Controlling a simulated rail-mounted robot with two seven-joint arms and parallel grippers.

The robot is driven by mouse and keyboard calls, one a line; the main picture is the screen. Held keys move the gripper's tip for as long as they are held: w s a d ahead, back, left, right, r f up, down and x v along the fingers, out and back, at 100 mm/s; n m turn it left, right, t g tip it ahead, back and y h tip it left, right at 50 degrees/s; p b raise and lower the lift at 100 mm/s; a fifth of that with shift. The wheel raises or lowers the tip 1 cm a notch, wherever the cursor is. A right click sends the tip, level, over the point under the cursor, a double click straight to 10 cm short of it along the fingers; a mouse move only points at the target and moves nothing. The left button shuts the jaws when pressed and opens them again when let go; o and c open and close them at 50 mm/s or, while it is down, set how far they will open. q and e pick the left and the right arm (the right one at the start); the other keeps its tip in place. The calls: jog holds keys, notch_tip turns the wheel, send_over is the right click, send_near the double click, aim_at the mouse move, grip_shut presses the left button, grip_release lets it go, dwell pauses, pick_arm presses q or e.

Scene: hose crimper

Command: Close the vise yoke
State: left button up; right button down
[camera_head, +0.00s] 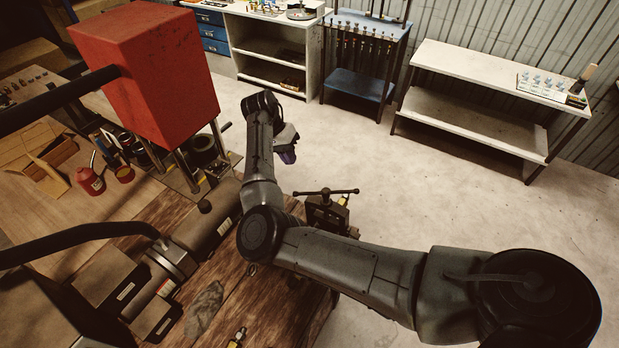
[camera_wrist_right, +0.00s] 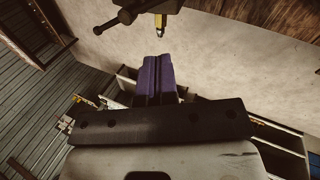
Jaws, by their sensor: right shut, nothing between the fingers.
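The dark vise (camera_head: 328,213) stands at the right edge of the wooden workbench, partly behind my right arm. A crossbar handle (camera_head: 325,192) with knobbed ends tops it. Whether its yoke is open or closed cannot be told here. My right gripper (camera_head: 287,156), with purple fingertips, hangs in the air beyond the bench edge, above and left of the vise in the head view, apart from it. In the right wrist view its purple fingers (camera_wrist_right: 158,79) are together and empty. The vise (camera_wrist_right: 150,10) shows there at the top edge, cut off. My left gripper is not in view.
A red press block (camera_head: 145,70) on metal posts stands on the bench at the left. Black hoses and a cylinder (camera_head: 205,222) lie nearby. A white shelf table (camera_head: 490,75) and a blue cart (camera_head: 365,60) stand farther back. The floor between is clear.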

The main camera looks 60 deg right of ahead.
jog(key=p+x, duration=0.1)
jog(key=x, duration=0.2)
jog(key=s+p+x, duration=0.1)
jog(key=p+x, duration=0.1)
jog(key=x, duration=0.1)
jog(key=s+r+p+x, duration=0.1)
jog(key=p+x, duration=0.1)
jog(key=x, duration=0.2)
jog(key=shift+d+f, duration=0.15)
jog(key=shift+d, duration=0.2)
jog(key=shift+s+d, duration=0.15)
jog(key=shift+s, duration=0.45)
jog(key=shift+s+f+p, duration=0.1)
jog(key=shift+s+p, duration=0.15)
jog(key=shift+p, duration=0.05)
jog(key=shift+w, duration=0.1)
